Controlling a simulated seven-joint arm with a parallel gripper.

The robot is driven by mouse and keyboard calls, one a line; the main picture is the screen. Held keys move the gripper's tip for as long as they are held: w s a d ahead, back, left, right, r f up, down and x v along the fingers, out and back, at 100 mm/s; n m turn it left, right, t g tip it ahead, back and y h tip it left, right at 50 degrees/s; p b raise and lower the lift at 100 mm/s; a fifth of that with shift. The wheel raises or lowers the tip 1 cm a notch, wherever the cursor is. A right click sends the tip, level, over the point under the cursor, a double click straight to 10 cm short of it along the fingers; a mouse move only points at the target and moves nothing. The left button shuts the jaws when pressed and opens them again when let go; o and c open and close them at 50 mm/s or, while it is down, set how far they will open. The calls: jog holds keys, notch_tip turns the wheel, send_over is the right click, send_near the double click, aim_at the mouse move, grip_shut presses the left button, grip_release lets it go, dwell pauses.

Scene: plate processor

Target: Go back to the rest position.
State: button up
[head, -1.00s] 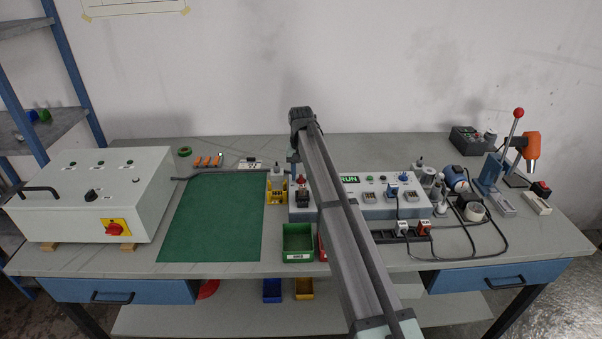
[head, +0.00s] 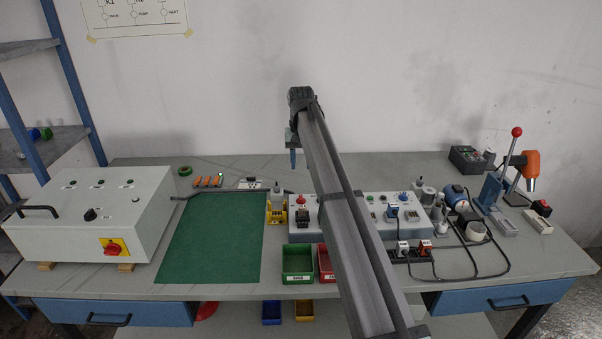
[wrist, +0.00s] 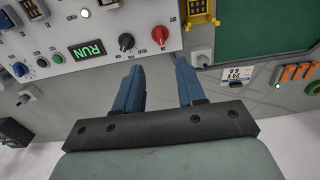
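My gripper (head: 293,158) hangs at the end of my arm, over the back of the bench, in the head view. Its two blue fingers (wrist: 160,88) stand apart in the wrist view, with nothing between them. It is open and empty, clear of the white control panel (wrist: 112,30). That panel carries a lit green RUN display (wrist: 88,50), a black knob (wrist: 127,41) and a red knob (wrist: 160,35). My arm hides part of the panel in the head view.
A green mat (head: 212,240) lies left of the panel, beside a white switch cabinet (head: 90,215). A yellow fixture (head: 277,215) stands between mat and panel. Green (head: 297,263) and red (head: 325,262) bins sit in front. A red-knobbed press (head: 495,185) stands at right.

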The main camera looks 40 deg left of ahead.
jog(key=shift+r, duration=0.75)
